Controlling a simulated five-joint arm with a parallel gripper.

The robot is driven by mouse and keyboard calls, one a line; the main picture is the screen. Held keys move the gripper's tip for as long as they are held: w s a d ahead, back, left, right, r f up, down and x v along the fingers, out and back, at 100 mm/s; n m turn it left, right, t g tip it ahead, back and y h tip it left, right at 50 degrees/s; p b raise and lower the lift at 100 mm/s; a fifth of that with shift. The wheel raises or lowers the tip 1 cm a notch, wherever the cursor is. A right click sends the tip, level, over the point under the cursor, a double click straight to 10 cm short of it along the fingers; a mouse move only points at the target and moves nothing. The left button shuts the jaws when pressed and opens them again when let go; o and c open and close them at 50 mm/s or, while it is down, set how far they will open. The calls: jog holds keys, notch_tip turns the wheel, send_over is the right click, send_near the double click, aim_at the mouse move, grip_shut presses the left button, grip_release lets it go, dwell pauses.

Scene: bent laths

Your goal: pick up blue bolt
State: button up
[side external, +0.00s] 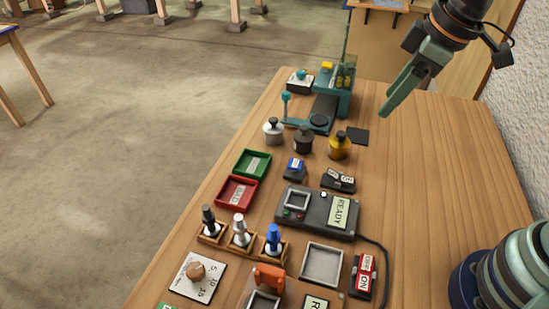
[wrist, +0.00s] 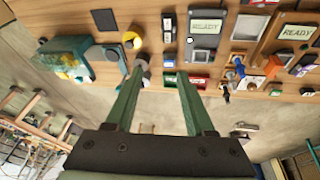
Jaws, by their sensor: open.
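The blue bolt (side external: 273,238) stands upright in a small wooden holder near the front of the wooden table. A white bolt (side external: 240,231) and a black bolt (side external: 208,219) stand in holders to its left. In the wrist view the blue bolt (wrist: 240,69) is small, to the right of my fingers. My gripper (side external: 390,103) is open and empty, raised above the far right part of the table, well away from the bolt. Its two green fingers (wrist: 162,73) are spread apart in the wrist view.
Green (side external: 252,164) and red (side external: 237,191) trays lie behind the bolts. A grey READY box (side external: 316,212) with a cable, a grey square tray (side external: 321,263) and an orange part (side external: 269,277) surround the blue bolt. The table's right side is largely clear.

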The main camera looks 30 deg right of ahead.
jog(key=a+f+n+g, duration=0.2)
jog(key=a+f+n, duration=0.2)
jog(key=a+n, duration=0.85)
jog(key=n+g+h, duration=0.1)
jog(key=n+g, duration=0.1)
jog(key=n, duration=0.5)
send_near(274, 237)
jog(key=shift+w+d+r, duration=0.1)
jog(key=shift+w, duration=0.35)
jog(key=shift+f, duration=0.35)
notch_tip(274, 237, down, 12)
jog(key=shift+d+r, duration=0.15)
jog(key=shift+r, duration=0.1)
grip_shut()
